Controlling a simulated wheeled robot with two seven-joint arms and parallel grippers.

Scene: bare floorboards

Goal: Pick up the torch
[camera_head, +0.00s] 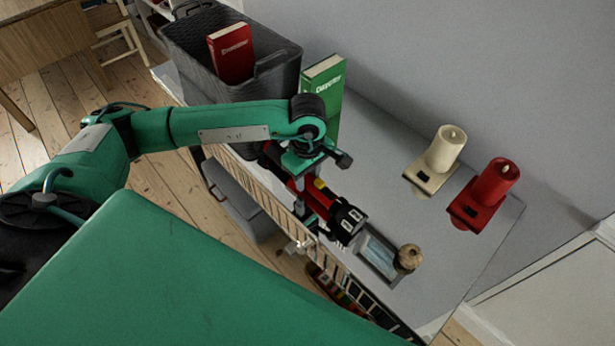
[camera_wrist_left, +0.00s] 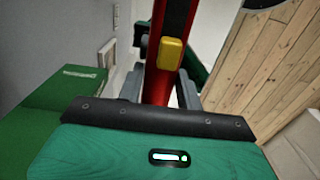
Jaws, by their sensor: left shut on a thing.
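The torch (camera_head: 345,222) has a black head and a red body with a yellow switch. It is tilted over the shelf top in the head view, its head toward the lower right. My left gripper (camera_head: 311,203) is shut on the torch's red body. In the left wrist view, the torch (camera_wrist_left: 164,80) runs upright through the picture between the gripper's fingers, its yellow switch toward the camera. The gripper hides part of the torch body. I cannot tell whether the torch touches the shelf top. My right gripper is not seen.
The grey shelf top (camera_head: 390,207) carries a dark basket (camera_head: 190,45) with a red book (camera_head: 231,53), a green book (camera_head: 327,78), a cream candle (camera_head: 446,148), a red candle (camera_head: 496,181), a picture frame (camera_head: 379,257) and a small round brown object (camera_head: 408,257). A grey wall borders the back.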

